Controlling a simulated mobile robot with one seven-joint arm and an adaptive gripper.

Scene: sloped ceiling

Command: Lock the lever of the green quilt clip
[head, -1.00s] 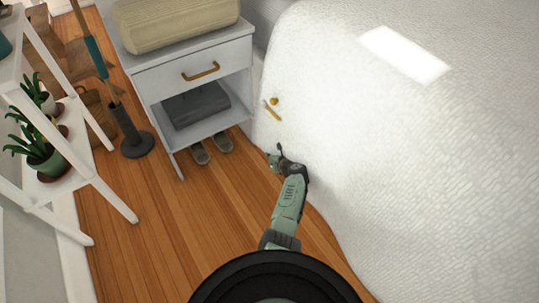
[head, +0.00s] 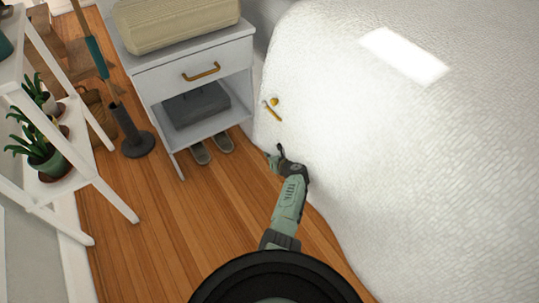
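My gripper (head: 277,153) is low at the side of the white quilt (head: 430,170), just below a small yellow bar (head: 272,111) and a round yellow knob (head: 275,101) on the quilt's side. The gripper is small in the picture, and I cannot tell whether its fingers are open or shut. I cannot make out a green clip for certain. The small greenish part at the fingertips may belong to the gripper or to a clip. Whether the gripper touches the quilt is unclear.
A white nightstand (head: 190,76) with a beige box (head: 170,22) on top stands left of the bed. Grey slippers (head: 212,148) lie under it. A white plant shelf (head: 90,172) and a dark stand (head: 137,142) are further left. Wooden floor is clear between shelf and bed.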

